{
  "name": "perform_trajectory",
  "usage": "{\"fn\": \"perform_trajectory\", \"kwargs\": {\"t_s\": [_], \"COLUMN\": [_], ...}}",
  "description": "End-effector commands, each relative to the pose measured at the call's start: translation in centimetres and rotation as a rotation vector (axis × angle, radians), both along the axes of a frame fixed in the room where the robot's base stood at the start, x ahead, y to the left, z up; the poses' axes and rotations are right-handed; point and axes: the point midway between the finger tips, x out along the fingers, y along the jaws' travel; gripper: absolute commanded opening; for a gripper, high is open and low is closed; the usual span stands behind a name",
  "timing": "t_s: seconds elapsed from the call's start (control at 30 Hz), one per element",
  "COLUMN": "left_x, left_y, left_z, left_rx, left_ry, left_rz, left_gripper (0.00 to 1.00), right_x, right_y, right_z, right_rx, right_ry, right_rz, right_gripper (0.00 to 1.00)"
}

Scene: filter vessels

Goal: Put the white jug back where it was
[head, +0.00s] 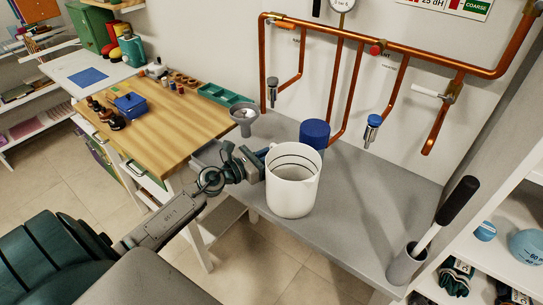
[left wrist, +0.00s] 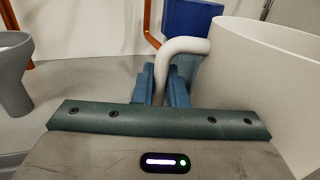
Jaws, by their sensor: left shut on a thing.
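The white jug (head: 293,185) is upright over the grey bench (head: 371,206), near its front edge. I cannot tell whether its base touches the bench. In the left wrist view the jug (left wrist: 264,75) fills the right side, with its handle (left wrist: 186,47) toward me. My left gripper (head: 266,158) comes in from the left and is shut on the handle; its blue fingers (left wrist: 161,86) sit on either side of it. My right gripper is not in view.
A blue cylinder (head: 314,133) stands just behind the jug. A grey funnel-shaped vessel (head: 244,118) stands to the left. A grey holder with a black-handled tool (head: 407,264) is at the bench's right end. Copper pipes with taps (head: 372,130) hang above. The bench's middle right is clear.

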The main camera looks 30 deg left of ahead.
Motion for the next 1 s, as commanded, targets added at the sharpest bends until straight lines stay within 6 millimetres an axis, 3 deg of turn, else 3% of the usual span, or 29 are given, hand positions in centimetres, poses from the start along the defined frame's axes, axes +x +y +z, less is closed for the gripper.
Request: {"fn": "perform_trajectory", "kwargs": {"t_s": [0.33, 0.37, 0.47, 0.83, 1.0], "left_x": [0.0, 0.0, 0.0, 0.0, -1.8], "left_y": [0.0, 0.0, 0.0, 0.0, 0.8], "left_z": [-0.4, -0.3, -0.2, 0.3, -0.4], "left_rx": [0.0, 0.001, 0.001, 0.001, 0.006], "left_ry": [-0.001, 0.0, 0.0, 0.0, 0.002], "left_rz": [0.0, 0.0, 0.0, 0.0, -0.002], "left_gripper": [0.0, 0.16, 0.34, 0.34, 0.34], "right_x": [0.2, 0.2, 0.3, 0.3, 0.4], "right_y": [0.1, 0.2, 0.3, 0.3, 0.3], "right_z": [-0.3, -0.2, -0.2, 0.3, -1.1], "right_rx": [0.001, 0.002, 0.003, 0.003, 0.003], "right_ry": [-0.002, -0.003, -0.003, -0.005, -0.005], "right_rz": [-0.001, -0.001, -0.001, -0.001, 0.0], "right_gripper": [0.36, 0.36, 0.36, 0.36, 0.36]}}
